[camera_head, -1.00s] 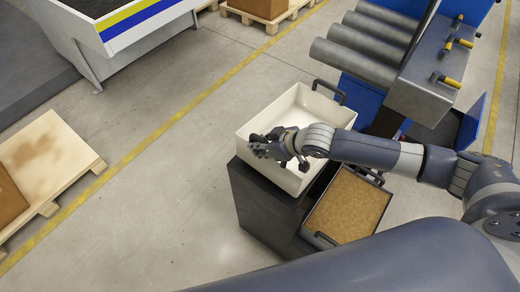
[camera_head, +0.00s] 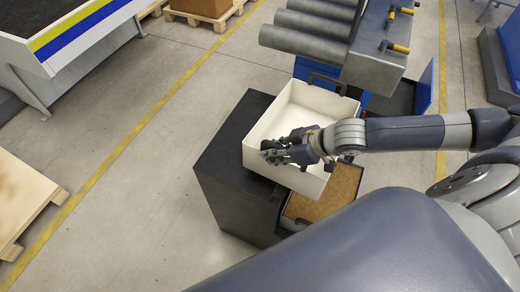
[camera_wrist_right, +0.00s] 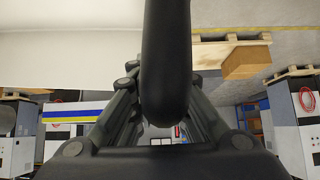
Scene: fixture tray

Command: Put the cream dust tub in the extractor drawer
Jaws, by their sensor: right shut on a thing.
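The cream tub (camera_head: 256,152) is an open, empty-looking box with a dark handle (camera_head: 327,84) at its far end. My right gripper (camera_head: 276,152) is at its near side, shut on its near handle. That handle also shows as a black bar in the right wrist view (camera_wrist_right: 165,60), with the cream wall (camera_wrist_right: 60,60) beside it. The tub overhangs the dark cabinet's right edge; I cannot tell its height. A dark open compartment with a blue front (camera_head: 424,85), perhaps the extractor drawer, is at the blue machine's foot. My left gripper is not in view.
The dark cabinet (camera_head: 232,135) has a bare top to the tub's left. A tray of brown material (camera_head: 340,184) is partly hidden below the tub. Grey rollers (camera_head: 310,35) and a grey box with yellow handles (camera_head: 380,55) stand beyond.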

